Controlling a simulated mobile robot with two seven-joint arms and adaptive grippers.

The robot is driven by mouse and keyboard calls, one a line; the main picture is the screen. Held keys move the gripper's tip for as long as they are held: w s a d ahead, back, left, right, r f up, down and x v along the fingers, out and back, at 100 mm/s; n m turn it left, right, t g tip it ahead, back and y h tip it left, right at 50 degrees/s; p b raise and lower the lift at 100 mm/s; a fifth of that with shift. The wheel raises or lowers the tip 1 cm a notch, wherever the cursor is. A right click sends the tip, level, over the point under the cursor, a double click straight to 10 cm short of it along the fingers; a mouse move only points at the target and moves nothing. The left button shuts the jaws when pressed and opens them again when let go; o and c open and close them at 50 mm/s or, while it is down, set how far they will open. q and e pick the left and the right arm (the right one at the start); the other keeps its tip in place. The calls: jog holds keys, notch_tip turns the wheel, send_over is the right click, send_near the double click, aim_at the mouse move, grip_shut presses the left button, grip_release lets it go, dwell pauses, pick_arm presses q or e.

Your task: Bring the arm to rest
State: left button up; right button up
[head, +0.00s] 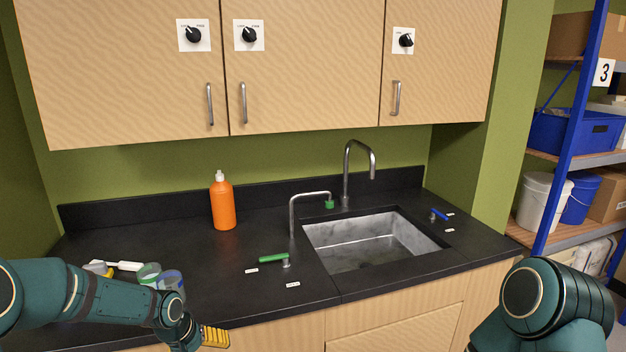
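My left arm (110,296) comes in from the left, low over the front of the black counter. My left gripper (214,337) is at the counter's front edge, with a yellow ribbed finger part showing. The rest of this gripper is cut off or hidden, so I cannot tell whether it is open. I see nothing held in the visible part. My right arm (560,298) shows as a bent dark green link at the lower right, in front of the lower cabinets. My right gripper is out of the picture.
Small cups (149,273) and a white tool (125,266) lie behind my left arm. An orange bottle (222,205) stands at the back. A metal sink (372,238) has taps behind it, and green (273,258) and blue (439,214) levers beside it. Blue shelving (572,130) stands right.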

pick_arm(q)
jog(key=s+d+f, duration=0.4)
jog(key=s+d, duration=0.1)
jog(key=s, duration=0.2)
jog(key=s+d+f+m+g+h, duration=0.1)
jog(key=s+d+f, duration=0.4)
jog(key=s, duration=0.3)
jog(key=s+d+f+m, duration=0.1)
jog(key=s+d+f, duration=0.4)
jog(key=s+d, duration=0.1)
jog(key=shift+s+h, duration=0.4)
jog(key=shift+s, duration=0.45)
jog(key=shift+d, duration=0.1)
